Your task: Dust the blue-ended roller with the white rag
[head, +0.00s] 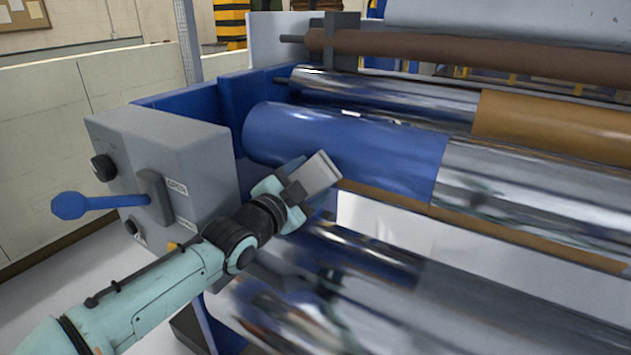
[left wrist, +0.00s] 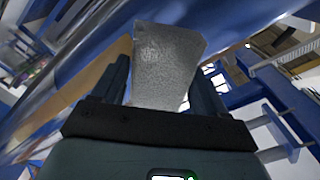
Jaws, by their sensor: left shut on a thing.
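The blue-ended roller (head: 345,150) runs across the machine, with a blue sleeve at its left end and shiny metal to the right. My left gripper (head: 300,190) is in front of the blue end and is shut on the white rag (head: 320,174). The rag looks like a flat, light grey-white block; it also shows between the fingers in the left wrist view (left wrist: 167,65). It overlaps the lower front of the blue sleeve in the head view; I cannot tell whether it touches. My right gripper is not in view.
A grey control box (head: 165,175) with a blue-knobbed lever (head: 72,205) stands left of my gripper. A brown roller (head: 470,52) and an orange-sleeved roller (head: 555,122) lie behind. Shiny metal rollers (head: 430,295) lie below and in front.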

